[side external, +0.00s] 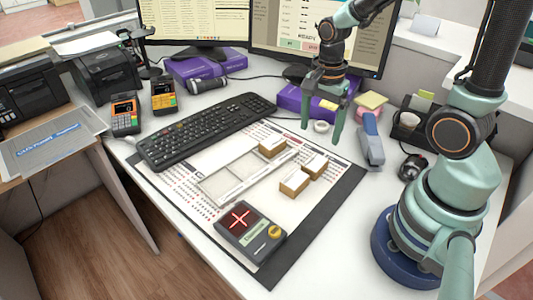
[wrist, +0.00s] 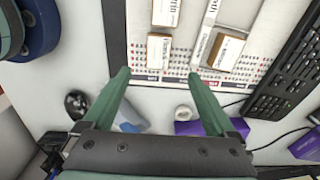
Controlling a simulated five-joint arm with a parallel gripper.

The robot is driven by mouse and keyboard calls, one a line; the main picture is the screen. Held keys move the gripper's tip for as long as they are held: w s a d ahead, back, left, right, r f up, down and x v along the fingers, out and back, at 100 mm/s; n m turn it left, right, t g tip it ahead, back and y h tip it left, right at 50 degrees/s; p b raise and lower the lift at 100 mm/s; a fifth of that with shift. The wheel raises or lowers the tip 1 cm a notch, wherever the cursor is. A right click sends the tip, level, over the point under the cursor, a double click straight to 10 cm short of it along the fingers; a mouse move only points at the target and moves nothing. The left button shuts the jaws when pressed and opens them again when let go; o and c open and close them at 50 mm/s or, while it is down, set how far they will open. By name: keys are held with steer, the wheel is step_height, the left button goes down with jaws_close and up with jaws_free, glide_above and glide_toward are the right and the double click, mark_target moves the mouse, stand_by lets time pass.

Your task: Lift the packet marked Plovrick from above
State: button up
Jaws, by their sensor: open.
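Three small brown packets with white printed tops lie on the counter. One packet (side external: 315,167) is closest to my gripper and also shows in the wrist view (wrist: 158,52). A second packet (side external: 294,182) lies beside it, and it is at the top of the wrist view (wrist: 167,12). A third packet (side external: 272,146) sits at the end of the pale divided tray (side external: 217,186), right of centre in the wrist view (wrist: 226,52). Their print is too small to read surely, so I cannot tell which is Plovrick. My gripper (side external: 320,135) is open and empty, above the counter behind the packets.
A keyboard (side external: 207,130) lies beyond the tray. A dark device (side external: 250,232) with a lit red cross stands at the mat's front. A white tape roll (side external: 321,127), a stapler (side external: 371,140) and a purple box (side external: 292,100) are near my gripper.

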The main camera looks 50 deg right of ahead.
mark_target(315, 162)
steer(key=shift+s+a+f, duration=0.1)
steer(key=shift+s+f, duration=0.05)
steer(key=shift+f, duration=4.7)
jaws_close()
steer(key=shift+r, duration=0.15)
